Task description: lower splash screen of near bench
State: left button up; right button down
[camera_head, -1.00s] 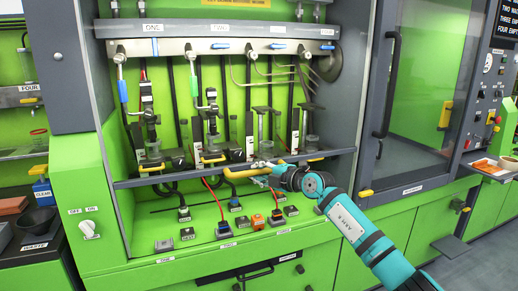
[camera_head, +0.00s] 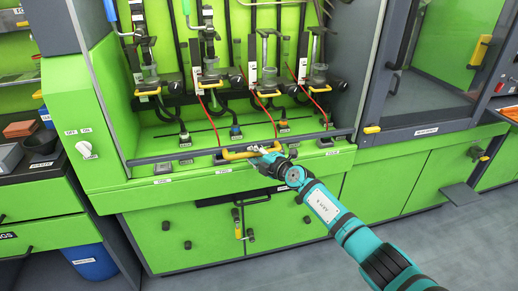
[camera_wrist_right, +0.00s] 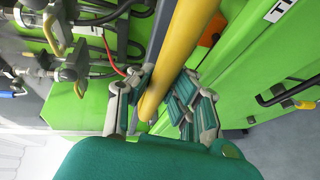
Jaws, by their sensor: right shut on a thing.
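The near bench's splash screen has a dark lower rail (camera_head: 185,154) that lies low along the bench's front edge. The pane itself is clear and hard to make out. A yellow handle (camera_head: 238,154) sits at the middle of the rail. My right gripper (camera_head: 268,151) is at the handle's right part. In the right wrist view the yellow handle (camera_wrist_right: 182,50) runs between the fingers of my right gripper (camera_wrist_right: 160,92), which is shut on it. Whether the rail touches the sill is unclear. My left gripper is not in view.
Behind the screen stand several injector stations with glass cups (camera_head: 208,70) and red cables. A switch (camera_head: 86,149) is on the left side panel. The neighbouring bench's dark-framed screen (camera_head: 438,60) is at right. Dark drawer handles (camera_head: 245,197) lie below the rail.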

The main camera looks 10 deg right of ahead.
jog(key=c, duration=1.2)
grip_release()
jog(key=v, duration=1.2)
jog(key=shift+r, duration=0.1)
